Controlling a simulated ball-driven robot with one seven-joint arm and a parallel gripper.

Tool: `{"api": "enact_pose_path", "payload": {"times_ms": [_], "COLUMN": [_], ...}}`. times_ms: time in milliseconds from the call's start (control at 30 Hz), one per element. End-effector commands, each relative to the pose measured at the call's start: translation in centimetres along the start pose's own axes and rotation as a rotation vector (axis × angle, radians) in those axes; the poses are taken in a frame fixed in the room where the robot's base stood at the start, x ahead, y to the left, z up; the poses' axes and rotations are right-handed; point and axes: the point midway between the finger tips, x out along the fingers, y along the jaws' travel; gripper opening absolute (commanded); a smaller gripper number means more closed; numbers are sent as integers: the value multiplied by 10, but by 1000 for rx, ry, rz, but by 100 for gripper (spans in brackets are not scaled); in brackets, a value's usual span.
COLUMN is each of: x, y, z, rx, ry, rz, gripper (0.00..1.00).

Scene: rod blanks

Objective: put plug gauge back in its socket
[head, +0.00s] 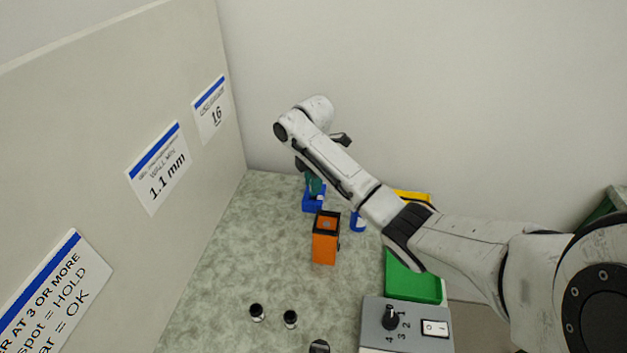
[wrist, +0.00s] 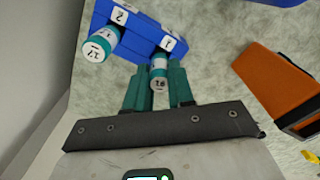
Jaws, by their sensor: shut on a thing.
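My gripper (wrist: 158,88) has teal fingers shut on a teal-and-white plug gauge (wrist: 159,66) marked 16. The blue socket block (wrist: 139,43) carries white labels 1 and 2. The held gauge is at the label 1 end of the block; I cannot tell how deep it sits in a socket. A second plug gauge (wrist: 97,47), marked 17, stands at the label 2 end. In the head view my gripper (head: 314,184) is directly over the blue block (head: 312,204), and the arm and fingers hide most of the gauges.
An orange box (head: 325,248) with a dark top stands close in front of the block. A green tray (head: 412,282) and a grey switch box (head: 405,321) are at right. Two small dark-topped cylinders (head: 257,312) (head: 290,318) stand in front. A signed wall (head: 120,130) bounds the left.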

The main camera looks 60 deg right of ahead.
Motion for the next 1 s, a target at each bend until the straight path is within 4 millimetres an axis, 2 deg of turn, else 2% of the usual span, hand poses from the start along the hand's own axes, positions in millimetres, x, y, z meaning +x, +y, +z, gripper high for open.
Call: {"api": "enact_pose_path", "payload": {"times_ms": [267, 300, 533, 833, 1000], "x": [3, 3, 3, 0, -18], "y": [0, 0, 0, 0, 1], "z": [0, 0, 0, 0, 0], "rx": [0, 1, 0, 0, -1], "ry": [0, 0, 0, 0, 0], "rz": [-1, 0, 0, 1, 3], "gripper": [0, 26, 48, 48, 48]}}
